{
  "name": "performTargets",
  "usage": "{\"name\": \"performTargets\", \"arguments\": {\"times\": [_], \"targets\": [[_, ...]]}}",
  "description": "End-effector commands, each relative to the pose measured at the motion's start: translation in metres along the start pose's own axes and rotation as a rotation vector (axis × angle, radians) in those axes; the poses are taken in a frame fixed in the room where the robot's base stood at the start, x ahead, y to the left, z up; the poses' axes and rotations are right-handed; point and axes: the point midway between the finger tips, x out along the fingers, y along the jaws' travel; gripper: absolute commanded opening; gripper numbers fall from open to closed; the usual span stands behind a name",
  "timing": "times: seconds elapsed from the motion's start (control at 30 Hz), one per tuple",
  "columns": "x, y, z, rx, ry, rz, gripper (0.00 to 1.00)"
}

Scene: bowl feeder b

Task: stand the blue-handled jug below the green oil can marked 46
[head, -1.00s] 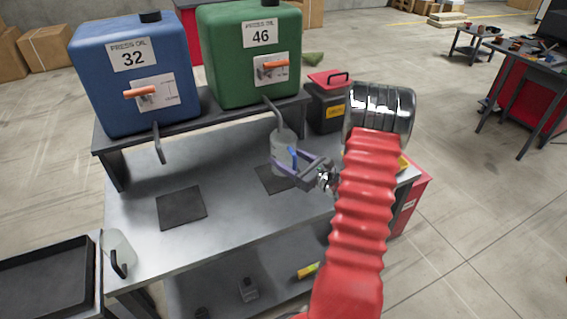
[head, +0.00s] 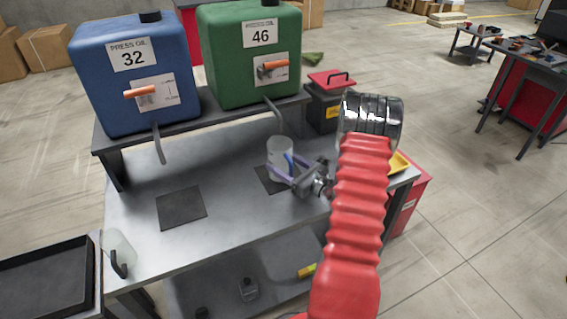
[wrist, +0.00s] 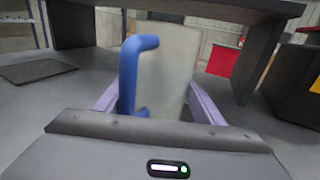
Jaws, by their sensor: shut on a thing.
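The clear jug (head: 279,150) with a blue handle is upright under the spout of the green oil can marked 46 (head: 228,62). It is over a dark square mat (head: 262,174); I cannot tell whether its base touches the mat. My gripper (head: 287,171) reaches in from the right and is shut on the jug. In the wrist view the jug (wrist: 176,72) fills the middle between the purple fingers of my gripper (wrist: 155,104), its blue handle (wrist: 129,72) beside the left finger. The jug's bottom is hidden there.
A blue can marked 32 (head: 130,85) stands left of the green can on the raised shelf (head: 110,147). A second dark mat (head: 181,208) is bare below it. A black-handled jug (head: 117,250) stands at the bench's left end. A red-lidded box (head: 328,100) stands behind right.

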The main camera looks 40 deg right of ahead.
Motion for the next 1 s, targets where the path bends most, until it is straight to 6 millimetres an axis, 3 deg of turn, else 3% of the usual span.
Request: {"name": "performTargets", "arguments": {"times": [0.27,0.63,1.0], "targets": [[0.0,0.0,0.0,0.0,0.0,0.0,0.81],[-0.001,0.0,0.003,0.0,0.0,0.0,0.81],[-0.051,-0.001,0.002,0.001,0.001,-0.003,0.81]]}}
